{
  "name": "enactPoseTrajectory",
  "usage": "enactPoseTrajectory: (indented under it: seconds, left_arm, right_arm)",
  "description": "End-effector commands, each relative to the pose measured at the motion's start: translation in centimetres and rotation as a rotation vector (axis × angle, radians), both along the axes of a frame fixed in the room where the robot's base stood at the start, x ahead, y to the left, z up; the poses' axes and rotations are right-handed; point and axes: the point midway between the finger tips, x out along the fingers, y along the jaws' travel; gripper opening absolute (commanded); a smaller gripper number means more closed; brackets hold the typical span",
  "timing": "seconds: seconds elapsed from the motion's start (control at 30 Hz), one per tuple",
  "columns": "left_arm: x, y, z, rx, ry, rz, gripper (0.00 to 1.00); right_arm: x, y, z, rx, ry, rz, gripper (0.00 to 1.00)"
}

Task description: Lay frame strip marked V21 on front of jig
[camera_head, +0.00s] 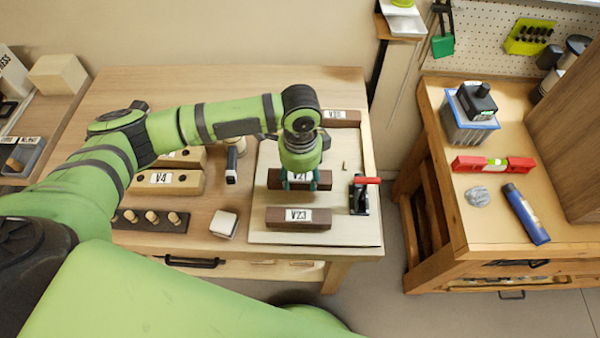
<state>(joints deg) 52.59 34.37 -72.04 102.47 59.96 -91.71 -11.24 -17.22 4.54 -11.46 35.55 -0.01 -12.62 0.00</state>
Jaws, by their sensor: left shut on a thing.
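The dark brown frame strip marked V21 (274,180) lies across the middle of the pale jig (350,231), in line with the other strips. My left gripper (300,184) points down over it and is shut on it, with a finger showing on each side of the label. The gripper partly covers the label. I cannot tell whether the strip rests on the jig or is slightly above it. Another brown strip marked V23 (298,224) lies at the jig's front. A third strip (343,118) lies at the jig's back, partly behind my arm. My right gripper is not in view.
A red-handled clamp (360,197) stands at the jig's right side. Left of the jig are a pale strip marked V4 (165,182), a dark peg rack (150,220) and a small white-topped block (224,224). A second bench (470,225) stands to the right across a gap.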

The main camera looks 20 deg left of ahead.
Motion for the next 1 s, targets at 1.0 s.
enactPoseTrajectory:
  seconds: [1.0]
  left_arm:
    - [-0.01, -0.02, -0.73, 0.000, 0.001, 0.000, 0.19]
  right_arm:
    - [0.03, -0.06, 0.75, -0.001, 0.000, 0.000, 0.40]
